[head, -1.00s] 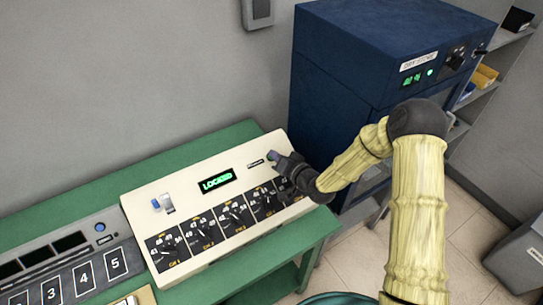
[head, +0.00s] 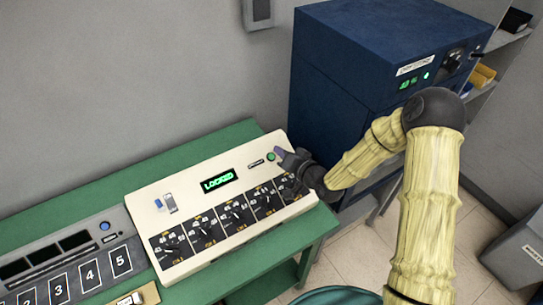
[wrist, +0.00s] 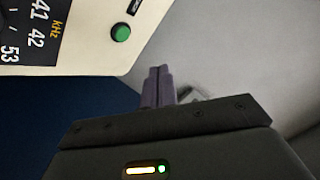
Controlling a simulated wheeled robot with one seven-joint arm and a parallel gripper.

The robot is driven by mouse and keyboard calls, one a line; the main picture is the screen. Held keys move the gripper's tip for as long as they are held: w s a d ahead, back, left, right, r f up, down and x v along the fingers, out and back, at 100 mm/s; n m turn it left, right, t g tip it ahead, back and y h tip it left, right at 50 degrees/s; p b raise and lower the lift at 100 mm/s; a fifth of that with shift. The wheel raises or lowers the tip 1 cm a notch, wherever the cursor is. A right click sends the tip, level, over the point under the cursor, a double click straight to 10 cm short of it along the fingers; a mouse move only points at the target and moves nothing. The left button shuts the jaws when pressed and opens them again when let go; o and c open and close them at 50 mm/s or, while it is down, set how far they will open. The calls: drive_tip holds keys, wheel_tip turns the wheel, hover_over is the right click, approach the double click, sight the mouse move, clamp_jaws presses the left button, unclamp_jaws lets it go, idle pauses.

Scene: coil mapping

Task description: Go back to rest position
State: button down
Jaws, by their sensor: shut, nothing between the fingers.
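My gripper (head: 281,153) is at the right end of the cream control box, just right of its green button (head: 271,157). In the wrist view my gripper (wrist: 158,72) shows as two purple fingers pressed together, with nothing between them. The green button (wrist: 121,33) is apart from the fingertips, up and to the left. The cream box (head: 150,222) has a display (head: 219,181) reading LOCKED in green and a row of black dials. My forearm hides part of the blue cabinet behind it.
The box stands on a green table (head: 60,205). A grey panel with numbered squares (head: 85,280) is at the left. A tall blue cabinet (head: 335,85) stands close behind my gripper. Shelves (head: 500,45) are at the far right. Tiled floor (head: 345,265) is open right of the table.

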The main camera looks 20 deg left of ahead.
idle(0.5)
drive_tip(key=s+d+r+g+h+b, duration=0.15)
drive_tip(key=d+h, duration=0.35)
drive_tip(key=d, duration=0.6)
drive_tip(key=s+d+r+g+h, duration=0.1)
drive_tip(key=s+d+h, duration=0.25)
drive_tip(key=d, duration=0.65)
drive_tip(key=s+d+r+m+g+h, duration=0.2)
drive_tip(key=s+d+r+g+h, duration=0.1)
drive_tip(key=s+d, duration=0.7)
drive_tip(key=s+r+g, duration=0.1)
drive_tip(key=s, duration=0.2)
drive_tip(key=shift+s+d+r+h+b, duration=0.25)
drive_tip(key=shift+d+r+h+b, duration=0.1)
drive_tip(key=shift+b, duration=0.05)
